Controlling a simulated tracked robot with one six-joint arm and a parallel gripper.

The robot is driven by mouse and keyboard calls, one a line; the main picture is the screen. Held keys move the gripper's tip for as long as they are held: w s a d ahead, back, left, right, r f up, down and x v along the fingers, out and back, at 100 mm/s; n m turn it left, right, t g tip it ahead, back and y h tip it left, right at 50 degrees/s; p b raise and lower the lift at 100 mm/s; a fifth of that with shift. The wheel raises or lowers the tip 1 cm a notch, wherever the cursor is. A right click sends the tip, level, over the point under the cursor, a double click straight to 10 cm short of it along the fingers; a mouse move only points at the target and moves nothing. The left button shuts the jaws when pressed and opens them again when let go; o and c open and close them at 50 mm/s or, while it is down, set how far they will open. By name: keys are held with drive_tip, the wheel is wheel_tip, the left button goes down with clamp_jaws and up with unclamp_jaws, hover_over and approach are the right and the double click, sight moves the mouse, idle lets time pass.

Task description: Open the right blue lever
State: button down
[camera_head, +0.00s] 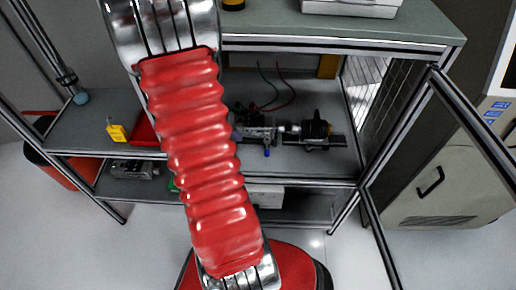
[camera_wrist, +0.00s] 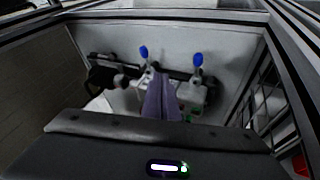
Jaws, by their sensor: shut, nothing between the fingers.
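Two blue-tipped levers show in the wrist view, standing up from the equipment inside the cabinet. The right blue lever (camera_wrist: 197,61) is to the right of my gripper, and the left blue lever (camera_wrist: 143,52) is to its upper left. My gripper (camera_wrist: 160,72) is shut and empty, its grey-purple fingers pointing at the space between the levers; contact with anything cannot be judged. In the head view one small blue lever (camera_head: 267,151) hangs below the metal assembly (camera_head: 258,131) on the shelf. My gripper is not visible there.
The cabinet shelf (camera_head: 300,160) is enclosed by metal frame posts, with an open framed door (camera_head: 430,95) at the right. A black cylindrical part (camera_head: 317,128) and red and black cables (camera_head: 287,98) are near the assembly. A yellow tag (camera_head: 116,133) stands at the left.

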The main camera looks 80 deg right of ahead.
drive_tip(key=shift+f, duration=0.1)
approach(267, 147)
wheel_tip(267, 147, down, 3)
drive_tip(key=w+a, duration=0.1)
drive_tip(key=w, duration=0.2)
drive_tip(key=s, duration=0.1)
drive_tip(key=s+f, duration=0.1)
drive_tip(key=s, duration=0.1)
drive_tip(key=shift+d+f, duration=0.1)
drive_tip(key=shift+f, duration=0.05)
drive_tip(key=shift+s+f, duration=0.2)
drive_tip(key=shift+s, duration=0.25)
